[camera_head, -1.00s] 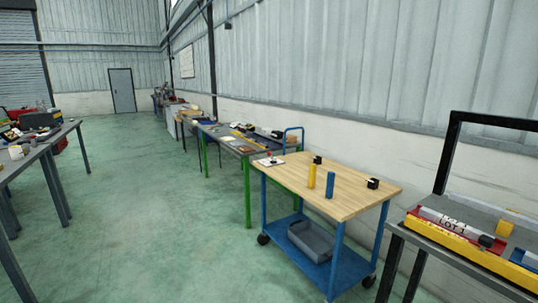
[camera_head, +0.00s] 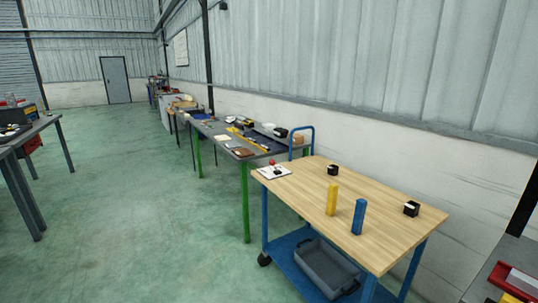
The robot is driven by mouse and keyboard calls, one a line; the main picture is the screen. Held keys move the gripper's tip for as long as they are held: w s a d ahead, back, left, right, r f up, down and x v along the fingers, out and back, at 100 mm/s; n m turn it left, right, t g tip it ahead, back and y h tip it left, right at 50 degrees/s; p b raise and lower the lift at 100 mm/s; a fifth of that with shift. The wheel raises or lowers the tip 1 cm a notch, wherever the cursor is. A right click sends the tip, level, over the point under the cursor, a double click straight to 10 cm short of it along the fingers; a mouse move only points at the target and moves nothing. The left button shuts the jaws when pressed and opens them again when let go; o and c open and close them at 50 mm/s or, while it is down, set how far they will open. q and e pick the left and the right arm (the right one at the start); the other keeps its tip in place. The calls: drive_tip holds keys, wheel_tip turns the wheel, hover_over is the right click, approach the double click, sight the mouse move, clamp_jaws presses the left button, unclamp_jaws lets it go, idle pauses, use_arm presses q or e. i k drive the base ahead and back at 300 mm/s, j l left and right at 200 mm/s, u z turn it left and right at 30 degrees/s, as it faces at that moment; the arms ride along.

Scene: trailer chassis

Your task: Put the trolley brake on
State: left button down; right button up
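The trolley has a wooden top (camera_head: 300,200), blue legs and a blue lower shelf (camera_head: 290,252). It stands right of centre, close by. Its blue push handle (camera_head: 313,140) rises at the far end. Neither of my grippers is in view.
On the trolley top stand a yellow cylinder (camera_head: 332,198), a blue cylinder (camera_head: 358,217) and two small black blocks (camera_head: 411,208). A grey bin (camera_head: 326,268) lies on the shelf. A green-legged workbench (camera_head: 245,205) stands behind. Open green floor (camera_head: 130,220) lies left.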

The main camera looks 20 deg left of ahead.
sight(271, 161)
drive_tip(key=i+j, duration=0.25)
drive_tip(key=i, duration=0.2)
drive_tip(key=i+j, duration=0.25)
drive_tip(key=i, duration=0.25)
drive_tip(key=i+j, duration=0.2)
drive_tip(key=i, duration=0.25)
drive_tip(key=i+j+z, duration=0.1)
drive_tip(key=i+j, duration=0.15)
drive_tip(key=i, duration=0.2)
drive_tip(key=i+j, duration=0.3)
drive_tip(key=i, duration=0.15)
